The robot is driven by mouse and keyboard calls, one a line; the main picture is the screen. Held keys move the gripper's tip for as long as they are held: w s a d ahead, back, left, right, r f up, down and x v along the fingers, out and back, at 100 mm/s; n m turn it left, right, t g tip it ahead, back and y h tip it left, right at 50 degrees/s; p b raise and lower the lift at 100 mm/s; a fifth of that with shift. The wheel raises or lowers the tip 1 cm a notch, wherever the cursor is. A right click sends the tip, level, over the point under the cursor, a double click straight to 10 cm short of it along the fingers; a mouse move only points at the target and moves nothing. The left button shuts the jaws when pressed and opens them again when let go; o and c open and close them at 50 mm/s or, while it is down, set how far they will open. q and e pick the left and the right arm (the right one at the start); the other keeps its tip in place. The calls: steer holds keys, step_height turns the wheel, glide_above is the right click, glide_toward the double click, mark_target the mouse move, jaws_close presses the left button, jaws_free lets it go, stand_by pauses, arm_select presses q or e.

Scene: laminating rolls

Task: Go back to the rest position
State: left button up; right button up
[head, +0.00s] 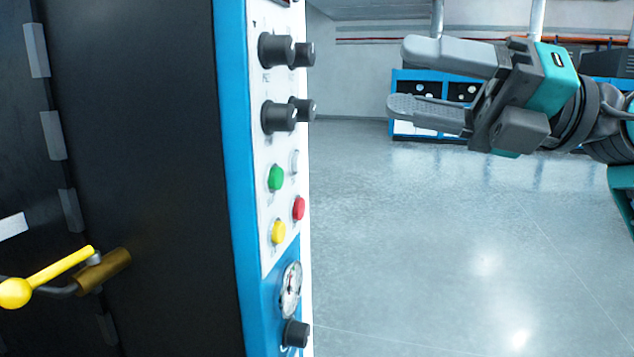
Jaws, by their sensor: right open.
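My right gripper (412,80) is at the upper right of the head view, its arm coming in from the right edge. Its two grey fingers point left and are apart, with nothing between them. It hangs in free air to the right of the machine's control panel (270,220), not touching it. My left gripper is not in view.
A black machine (150,150) with a blue edge fills the left side. Its panel has black knobs (277,117), green (275,178), red (299,208) and yellow (278,231) buttons and a gauge (290,290). A yellow-handled lever (60,268) sticks out. Open floor (440,250) lies right.

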steer(key=w+d+f+m+t+h, duration=0.25)
steer(key=f+m+t+h, duration=0.2)
steer(key=f+m, duration=0.55)
steer(key=w+d+f+m+t+h, duration=0.25)
steer(key=f+m+t, duration=0.35)
steer(key=f+m, duration=0.45)
steer(key=w+d+f+m+t+h, duration=0.1)
steer(key=w+f+m+t+h, duration=0.4)
steer(key=f+m, duration=0.55)
steer(key=s+f+m+g+h, duration=0.1)
steer(key=s+f+m+g, duration=0.1)
steer(key=s+f, duration=0.4)
steer(key=s+f+m+g+h, duration=0.2)
steer(key=s+f, duration=0.5)
steer(key=f, duration=0.6)
steer(key=s+f+m+g+h, duration=0.2)
steer(key=s+f, duration=0.4)
steer(key=f, duration=0.4)
steer(key=shift+s+d+f+m+g, duration=0.2)
steer(key=shift+s+d+m+g, duration=0.25)
steer(key=shift+m+g, duration=0.65)
steer(key=shift+w, duration=0.1)
